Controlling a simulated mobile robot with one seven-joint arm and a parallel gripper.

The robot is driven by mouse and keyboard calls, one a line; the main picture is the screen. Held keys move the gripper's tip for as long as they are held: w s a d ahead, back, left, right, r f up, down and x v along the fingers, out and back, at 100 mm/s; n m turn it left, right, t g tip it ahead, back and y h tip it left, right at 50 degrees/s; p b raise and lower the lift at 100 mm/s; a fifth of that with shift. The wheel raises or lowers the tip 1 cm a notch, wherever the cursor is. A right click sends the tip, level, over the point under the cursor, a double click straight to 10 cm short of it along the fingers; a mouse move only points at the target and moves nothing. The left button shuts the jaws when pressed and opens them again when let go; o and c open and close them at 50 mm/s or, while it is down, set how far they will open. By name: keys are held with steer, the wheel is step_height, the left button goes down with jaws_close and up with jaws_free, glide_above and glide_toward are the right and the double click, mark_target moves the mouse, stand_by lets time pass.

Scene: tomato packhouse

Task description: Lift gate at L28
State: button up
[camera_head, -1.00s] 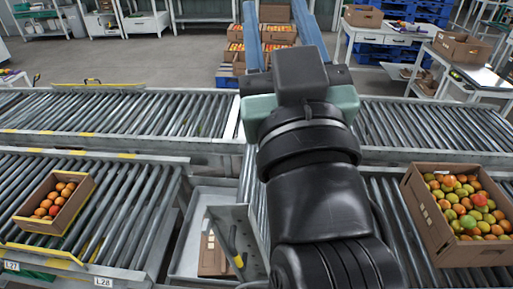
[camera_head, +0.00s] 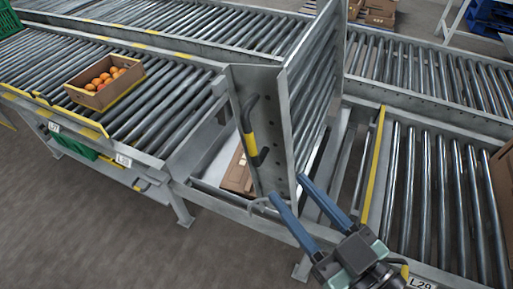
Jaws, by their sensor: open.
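The lift gate (camera_head: 262,120) is a hinged roller section standing up steeply in the gap between two conveyor stretches. Its side plate faces me and carries a black handle with a yellow band (camera_head: 251,145). The label L28 (camera_head: 124,160) is on the conveyor frame left of the gap. My gripper (camera_head: 287,187) is open, its two blue fingers apart and empty. The fingertips overlap the gate's lower end in the picture; I cannot tell whether they touch it. The handle is clear of the fingers.
A carton of orange tomatoes (camera_head: 105,82) sits on the left conveyor. A flattened-looking brown carton (camera_head: 238,175) lies in the tray below the gap. The label L29 (camera_head: 420,283) is on the right conveyor. Grey floor (camera_head: 80,230) is open at the lower left.

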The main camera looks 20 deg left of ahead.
mark_target(252, 145)
steer(key=x, duration=1.2)
steer(key=shift+w+a, duration=0.1)
steer(key=shift+a, duration=0.05)
steer(key=shift+c, duration=0.3)
jaws_close()
steer(key=shift+a, duration=0.1)
stand_by(0.6)
